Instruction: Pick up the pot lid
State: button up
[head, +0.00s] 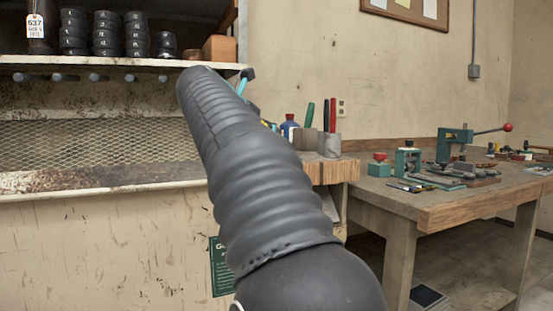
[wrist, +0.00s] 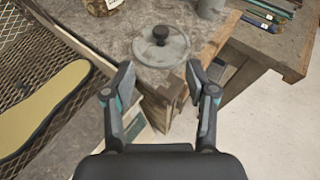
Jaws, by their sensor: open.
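The pot lid (wrist: 174,51) is a round grey disc with a dark knob (wrist: 160,34) on top. In the wrist view it lies flat near the corner of a worn bench top (wrist: 115,34). My gripper (wrist: 158,82) is open and empty, with its two fingers apart on either side of the picture's middle. The lid shows beyond the fingertips, and the fingers do not hold it. In the head view my arm covers the middle, and the lid cannot be made out there.
A tan sole (wrist: 40,115) lies on metal mesh (wrist: 25,55) at the left. A wooden table (head: 450,207) with tools and a red-knobbed press (head: 457,140) stands at the right. A shelf (head: 120,64) holds dark rolls. Grey cups (head: 329,146) stand beyond my arm.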

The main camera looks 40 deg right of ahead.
jog(key=x, duration=0.7)
jog(key=shift+d+f+b, duration=0.15)
jog(key=shift+b, duration=0.25)
jog(key=shift+r+b+x, duration=0.15)
jog(key=shift+r+x, duration=0.05)
jog(key=shift+x, duration=1.15)
jog(key=shift+r+b+x, duration=0.15)
jog(key=shift+x, duration=1.15)
jog(key=shift+d, duration=0.15)
grip_shut()
